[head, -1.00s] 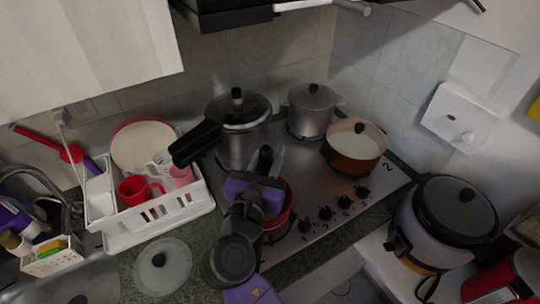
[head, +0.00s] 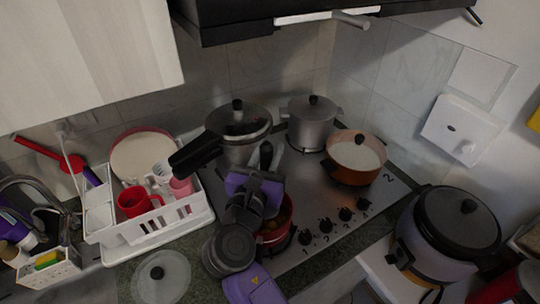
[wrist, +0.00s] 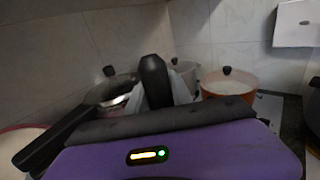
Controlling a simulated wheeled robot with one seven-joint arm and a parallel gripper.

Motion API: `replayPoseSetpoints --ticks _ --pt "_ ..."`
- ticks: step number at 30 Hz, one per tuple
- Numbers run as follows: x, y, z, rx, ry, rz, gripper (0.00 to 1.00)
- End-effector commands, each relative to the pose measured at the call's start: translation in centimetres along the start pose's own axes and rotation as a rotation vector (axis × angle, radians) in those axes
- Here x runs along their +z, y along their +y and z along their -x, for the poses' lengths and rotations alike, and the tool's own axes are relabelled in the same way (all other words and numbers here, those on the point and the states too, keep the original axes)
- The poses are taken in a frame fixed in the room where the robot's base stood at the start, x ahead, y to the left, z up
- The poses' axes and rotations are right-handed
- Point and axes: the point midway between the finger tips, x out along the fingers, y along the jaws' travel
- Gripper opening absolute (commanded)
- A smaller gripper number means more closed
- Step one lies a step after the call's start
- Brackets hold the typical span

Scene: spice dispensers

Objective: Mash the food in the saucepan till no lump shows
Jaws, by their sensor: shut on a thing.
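The red saucepan (head: 287,222) sits on the front left of the hob, partly behind my arm. Some orange-brown food (head: 270,227) shows inside it; most of the contents are hidden, and I cannot tell how lumpy they are. My gripper (head: 264,172) is above the saucepan and shut on a tool with a black upright handle (head: 266,152). The handle also shows in the wrist view (wrist: 153,80), rising beyond my purple gripper body (wrist: 215,150). The tool's lower end is hidden, so I cannot tell whether it touches the food.
A pressure cooker (head: 240,150) with a long black handle stands close behind left. A grey lidded pot (head: 312,125) and an orange pot (head: 352,176) stand behind right. A white dish rack (head: 128,236) is left, a glass lid (head: 160,280) front left, a rice cooker (head: 445,260) right.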

Motion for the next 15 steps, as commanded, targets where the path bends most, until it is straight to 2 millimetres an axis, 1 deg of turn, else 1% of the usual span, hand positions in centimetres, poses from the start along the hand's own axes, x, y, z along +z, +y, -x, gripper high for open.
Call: replayPoseSetpoints --ticks 8,15 --pt "-0.2 0.0 0.0 0.0 -0.001 0.0 0.0" --pt "-1.7 0.0 0.0 0.0 0.0 0.002 0.0"
